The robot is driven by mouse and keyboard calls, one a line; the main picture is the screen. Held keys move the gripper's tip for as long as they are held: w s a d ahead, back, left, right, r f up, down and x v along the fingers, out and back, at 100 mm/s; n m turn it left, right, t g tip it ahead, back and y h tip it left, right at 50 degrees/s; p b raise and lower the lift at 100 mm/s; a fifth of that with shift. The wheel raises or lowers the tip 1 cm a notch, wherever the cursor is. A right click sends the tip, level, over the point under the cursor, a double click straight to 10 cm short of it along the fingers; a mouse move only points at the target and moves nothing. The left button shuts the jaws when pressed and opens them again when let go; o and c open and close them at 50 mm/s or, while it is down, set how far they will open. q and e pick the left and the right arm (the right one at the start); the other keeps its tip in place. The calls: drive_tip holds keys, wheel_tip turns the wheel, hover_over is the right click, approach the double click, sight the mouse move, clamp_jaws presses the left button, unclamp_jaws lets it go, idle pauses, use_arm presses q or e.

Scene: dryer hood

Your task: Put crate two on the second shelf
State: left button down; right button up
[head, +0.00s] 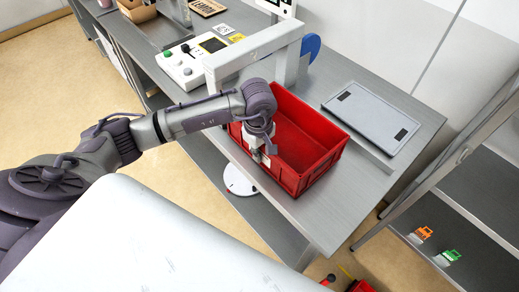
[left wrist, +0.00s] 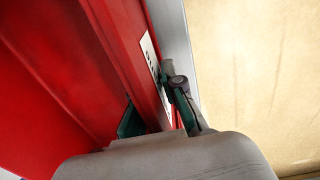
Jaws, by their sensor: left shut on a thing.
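A red crate (head: 312,150) sits on a steel table, beside a grey arch. It looks empty, and a white label shows on its near wall. My left gripper (head: 262,146) reaches down over that near wall and is shut on it. In the left wrist view the gripper (left wrist: 158,112) has one finger inside the crate (left wrist: 70,70) and one outside, next to the label. My right gripper is not in view.
The steel table (head: 350,205) has bare room right of the crate. A grey flat panel (head: 372,116) lies behind it. A control box (head: 192,62) with buttons stands at the left. A gap of floor separates table and rack. Red and yellow items lie on the floor.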

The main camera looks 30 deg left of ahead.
use_arm(q)
drive_tip(key=shift+f, duration=0.1)
drive_tip(key=c, duration=1.3)
unclamp_jaws()
